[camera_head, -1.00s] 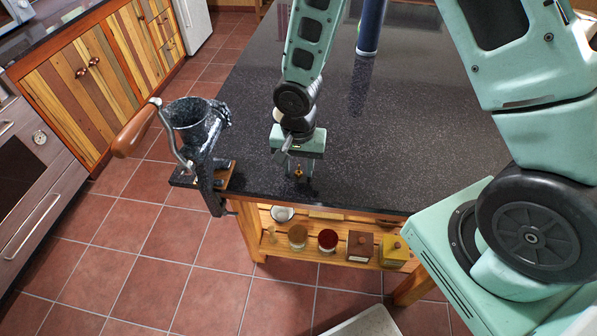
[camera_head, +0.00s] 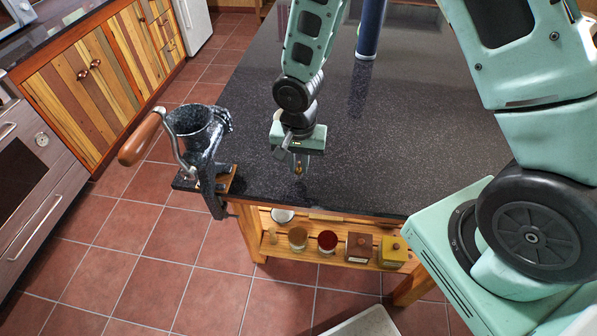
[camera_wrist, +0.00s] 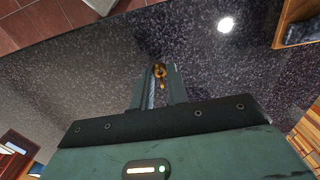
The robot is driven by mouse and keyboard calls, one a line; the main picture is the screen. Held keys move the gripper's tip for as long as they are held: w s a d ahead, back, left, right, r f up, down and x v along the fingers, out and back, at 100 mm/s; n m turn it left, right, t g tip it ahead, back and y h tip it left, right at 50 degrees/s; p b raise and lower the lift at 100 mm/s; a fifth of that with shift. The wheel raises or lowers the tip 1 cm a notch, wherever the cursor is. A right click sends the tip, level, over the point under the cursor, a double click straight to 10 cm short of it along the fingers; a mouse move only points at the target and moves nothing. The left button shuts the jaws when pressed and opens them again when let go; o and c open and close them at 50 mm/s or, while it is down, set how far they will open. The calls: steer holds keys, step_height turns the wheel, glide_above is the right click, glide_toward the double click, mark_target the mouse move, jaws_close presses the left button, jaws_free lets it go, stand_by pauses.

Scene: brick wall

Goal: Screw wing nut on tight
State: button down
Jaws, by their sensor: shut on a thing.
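The wing nut (camera_head: 299,169) is a tiny brass-coloured piece. My gripper (camera_head: 300,167) is shut on it, above the black counter near its front edge. In the wrist view the nut (camera_wrist: 160,72) sits between the tips of the two fingers (camera_wrist: 160,76). The hand grinder (camera_head: 200,135) has a dark speckled hopper and a brown wooden crank handle (camera_head: 139,138). It stands at the counter's left front corner, to the left of my gripper and apart from it. Its screw end for the nut is too small to make out.
The black speckled counter (camera_head: 400,150) is mostly clear. A dark blue cylinder (camera_head: 370,28) stands at its back. Several jars and boxes (camera_head: 328,241) sit on the wooden shelf below. Wooden cabinets (camera_head: 90,85) and an oven (camera_head: 30,190) are at left.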

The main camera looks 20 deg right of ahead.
steer(key=shift+r+p, duration=1.05)
steer(key=shift+r, duration=0.7)
